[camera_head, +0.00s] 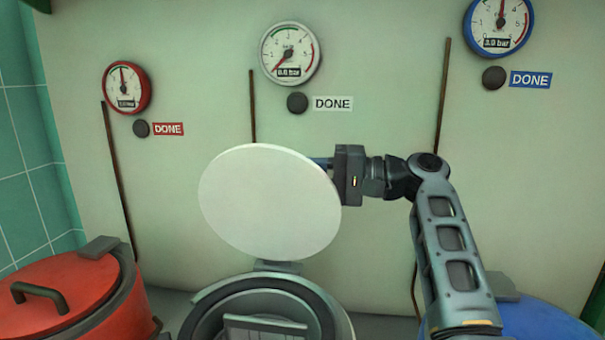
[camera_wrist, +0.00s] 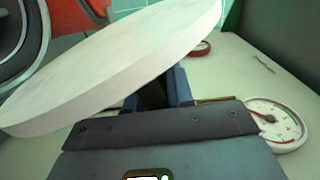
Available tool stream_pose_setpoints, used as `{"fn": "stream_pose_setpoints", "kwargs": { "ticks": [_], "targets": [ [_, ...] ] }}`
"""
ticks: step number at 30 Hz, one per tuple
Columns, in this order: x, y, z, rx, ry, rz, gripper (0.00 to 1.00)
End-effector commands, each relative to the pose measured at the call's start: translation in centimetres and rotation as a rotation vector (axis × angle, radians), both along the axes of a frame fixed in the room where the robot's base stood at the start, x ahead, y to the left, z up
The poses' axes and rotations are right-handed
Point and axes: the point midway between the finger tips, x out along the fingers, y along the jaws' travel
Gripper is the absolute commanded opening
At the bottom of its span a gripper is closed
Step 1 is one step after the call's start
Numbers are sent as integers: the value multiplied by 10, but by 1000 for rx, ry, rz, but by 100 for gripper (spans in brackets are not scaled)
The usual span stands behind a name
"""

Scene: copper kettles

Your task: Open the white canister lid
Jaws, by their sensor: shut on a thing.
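The white lid (camera_head: 268,200) stands swung up, its flat round face towards the head camera, above the open canister (camera_head: 262,300). The canister shows a dark rim and a grey fitting inside. My gripper (camera_head: 322,163) reaches in from the right behind the lid's upper right edge. In the wrist view the blue fingers (camera_wrist: 165,90) are close together on a dark part at the lid's back, probably its handle, and the lid (camera_wrist: 120,70) crosses the picture at a slant. The exact grip is partly hidden by the lid.
A red canister (camera_head: 68,290) with its lid down stands at the left, and a blue lid (camera_head: 545,322) is at the lower right. The wall behind carries a red gauge (camera_head: 126,88), a white gauge (camera_head: 290,53) reading 0.0 bar and a blue gauge (camera_head: 498,26).

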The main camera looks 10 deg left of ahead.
Motion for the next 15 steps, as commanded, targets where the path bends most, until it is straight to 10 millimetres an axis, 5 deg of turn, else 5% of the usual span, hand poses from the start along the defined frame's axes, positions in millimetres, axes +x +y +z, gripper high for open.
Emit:
{"fn": "stream_pose_setpoints", "kwargs": {
  "ticks": [4,5,10,15],
  "targets": [
    [0,-1,6,6,-5,0,0],
    [0,-1,6,6,-5,0,24],
    [0,-1,4,4,-3,0,40],
    [0,0,3,2,-1,1,42]
  ]
}}
